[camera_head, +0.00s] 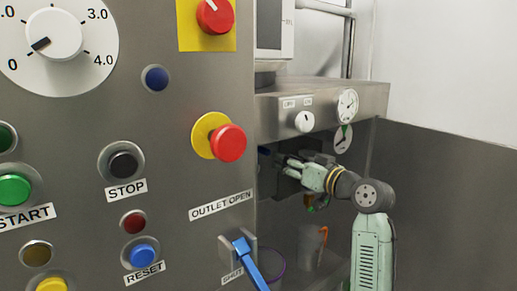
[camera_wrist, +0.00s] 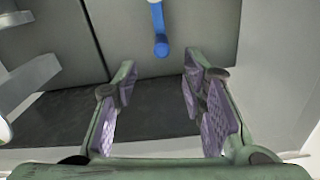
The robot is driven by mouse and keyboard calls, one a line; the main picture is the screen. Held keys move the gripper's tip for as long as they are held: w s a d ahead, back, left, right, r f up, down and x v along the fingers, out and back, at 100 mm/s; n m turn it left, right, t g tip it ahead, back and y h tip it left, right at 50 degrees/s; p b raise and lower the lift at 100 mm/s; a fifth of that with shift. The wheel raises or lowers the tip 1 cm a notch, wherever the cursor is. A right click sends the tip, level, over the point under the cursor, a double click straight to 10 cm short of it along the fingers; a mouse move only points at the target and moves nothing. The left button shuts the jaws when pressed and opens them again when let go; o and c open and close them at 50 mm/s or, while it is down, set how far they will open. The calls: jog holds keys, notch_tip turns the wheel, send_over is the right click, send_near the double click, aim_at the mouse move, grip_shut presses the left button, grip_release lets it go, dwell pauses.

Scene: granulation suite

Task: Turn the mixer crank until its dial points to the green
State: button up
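My gripper (camera_wrist: 160,82) is open and empty, its purple-padded fingers apart. A blue handle (camera_wrist: 160,45) on a grey panel lies beyond the fingertips, near the top of the wrist view, between the fingers but apart from them. In the head view my gripper (camera_head: 284,164) reaches left under a steel ledge.
A control panel (camera_head: 170,120) with buttons fills the left side. A blue outlet lever (camera_head: 251,265) sticks out at its lower edge. The steel ledge (camera_head: 375,97) carries a gauge (camera_head: 347,105) and a white knob (camera_head: 304,121). A container (camera_head: 311,245) stands below my arm.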

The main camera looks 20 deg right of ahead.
aim_at(269, 152)
jog(key=p+x, duration=0.2)
jog(key=x, duration=0.6)
jog(key=shift+w+a+r, duration=0.1)
jog(key=shift+w+a, duration=0.15)
jog(key=shift+w+a+p, duration=0.2)
jog(key=shift+w+p, duration=0.1)
jog(key=shift+w, duration=0.35)
jog(key=shift+c, duration=0.4)
grip_shut()
